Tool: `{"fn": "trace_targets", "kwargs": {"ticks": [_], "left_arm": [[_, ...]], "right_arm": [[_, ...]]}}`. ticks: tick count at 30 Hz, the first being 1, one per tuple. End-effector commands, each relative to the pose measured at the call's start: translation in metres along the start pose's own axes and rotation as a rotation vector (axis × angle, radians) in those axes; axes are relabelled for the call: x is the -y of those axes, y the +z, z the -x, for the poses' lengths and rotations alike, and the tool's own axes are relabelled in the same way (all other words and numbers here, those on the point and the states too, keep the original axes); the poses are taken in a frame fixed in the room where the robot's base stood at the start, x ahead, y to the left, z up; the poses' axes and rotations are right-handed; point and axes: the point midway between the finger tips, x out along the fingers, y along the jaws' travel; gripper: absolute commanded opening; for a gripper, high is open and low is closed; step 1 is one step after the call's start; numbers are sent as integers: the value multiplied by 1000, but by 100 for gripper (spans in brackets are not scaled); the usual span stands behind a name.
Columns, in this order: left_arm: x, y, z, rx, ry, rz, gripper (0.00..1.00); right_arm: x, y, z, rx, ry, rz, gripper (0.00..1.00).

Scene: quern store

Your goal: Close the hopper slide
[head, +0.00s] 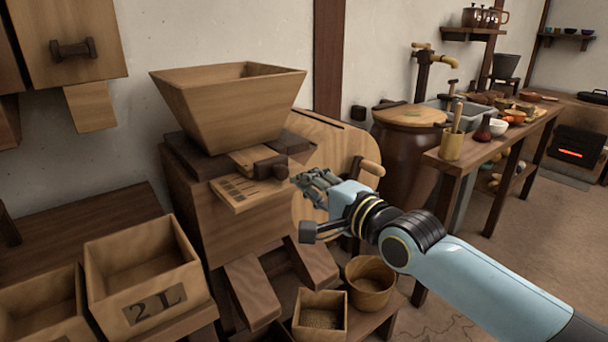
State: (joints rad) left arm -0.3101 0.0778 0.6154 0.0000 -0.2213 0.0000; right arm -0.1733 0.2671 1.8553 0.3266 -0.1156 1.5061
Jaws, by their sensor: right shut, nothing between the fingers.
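The wooden hopper (228,105) is a wide, tapered box on top of a dark wooden mill body (235,230). Below its front is the hopper slide (245,158), a light wooden strip with a dark knob (270,168) at its end. The slide sticks out from under the hopper; how far is hard to tell. My right gripper (300,180) is shut and empty, its fingertips just right of the knob. A small gap seems to lie between them. My left gripper is not in view.
A light board with dark marks (245,192) juts out below the knob. A round wooden wheel with a handle (372,168) stands behind my right gripper. A 2L box (145,265), a square box (320,315) and a round tub (370,283) stand lower down.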

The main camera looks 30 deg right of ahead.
Motion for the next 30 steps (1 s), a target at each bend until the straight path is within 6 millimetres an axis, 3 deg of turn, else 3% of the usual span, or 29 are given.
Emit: {"fn": "trace_targets", "kwargs": {"ticks": [4,10,15,21,27,30], "left_arm": [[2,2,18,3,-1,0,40],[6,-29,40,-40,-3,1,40],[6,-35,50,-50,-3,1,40],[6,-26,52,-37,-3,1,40],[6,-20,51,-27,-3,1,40],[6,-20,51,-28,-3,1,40]], "right_arm": [[5,0,22,1,1,2,0],[6,0,57,1,2,1,0],[3,0,80,2,0,0,0],[1,0,89,1,-2,1,0],[4,1,84,-5,-13,-10,0],[-31,-4,84,-32,49,-20,0]]}}
